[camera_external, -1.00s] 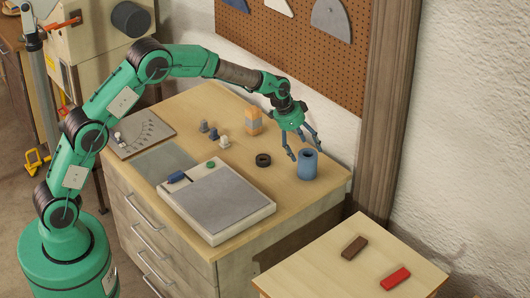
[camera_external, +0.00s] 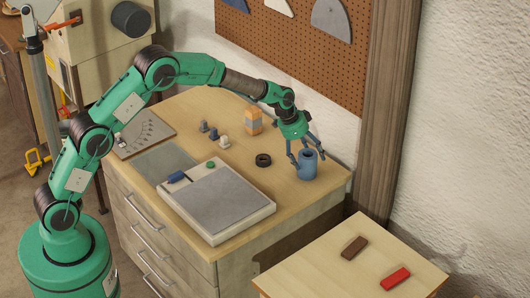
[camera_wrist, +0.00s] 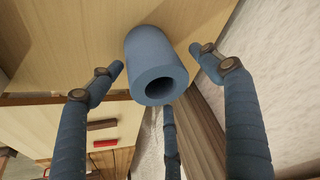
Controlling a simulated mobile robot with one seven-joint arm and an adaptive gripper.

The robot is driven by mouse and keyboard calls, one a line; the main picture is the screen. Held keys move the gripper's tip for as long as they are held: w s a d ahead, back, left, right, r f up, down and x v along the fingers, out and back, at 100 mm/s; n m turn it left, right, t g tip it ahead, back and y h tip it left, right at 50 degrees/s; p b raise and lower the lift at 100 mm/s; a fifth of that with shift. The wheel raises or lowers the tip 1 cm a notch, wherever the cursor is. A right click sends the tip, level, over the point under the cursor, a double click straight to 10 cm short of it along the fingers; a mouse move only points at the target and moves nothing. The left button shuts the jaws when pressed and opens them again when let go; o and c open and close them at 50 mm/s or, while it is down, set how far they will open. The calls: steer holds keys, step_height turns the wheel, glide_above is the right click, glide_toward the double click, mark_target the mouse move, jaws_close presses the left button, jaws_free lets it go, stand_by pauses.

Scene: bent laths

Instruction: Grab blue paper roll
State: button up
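The blue paper roll (camera_external: 307,166) stands upright on the wooden workbench, near its right corner. It is a hollow cylinder, and in the wrist view the roll (camera_wrist: 155,62) shows its open end toward the camera. My gripper (camera_external: 306,157) is at the top of the roll, with fingers spread around it. In the wrist view my gripper (camera_wrist: 160,68) has one finger left of the roll, one right, and a third below. Gaps show between the roll and the left and right fingers. Whether the third finger touches it I cannot tell.
A black ring (camera_external: 263,160) lies left of the roll. An orange block (camera_external: 253,121), several small pegs (camera_external: 213,133) and a grey-topped board (camera_external: 218,200) are also on the workbench. A lower table (camera_external: 350,275) holds a brown block (camera_external: 354,247) and a red block (camera_external: 395,278).

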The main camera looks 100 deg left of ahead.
steer(key=c, duration=1)
steer(key=shift+r, duration=0.15)
steer(key=shift+r+p, duration=0.5)
steer(key=shift+r, duration=1)
steer(key=shift+s+d+r, duration=0.15)
steer(key=shift+r, duration=0.1)
steer(key=s+d, duration=0.3)
steer(key=s, duration=0.1)
steer(key=s+d+p, duration=0.1)
steer(key=s+d, duration=0.1)
steer(key=s, duration=0.2)
steer(key=s+d+r, duration=0.1)
steer(key=s+d, duration=0.2)
steer(key=s, duration=0.2)
steer(key=shift+d+r, duration=0.1)
steer(key=shift+d, duration=0.2)
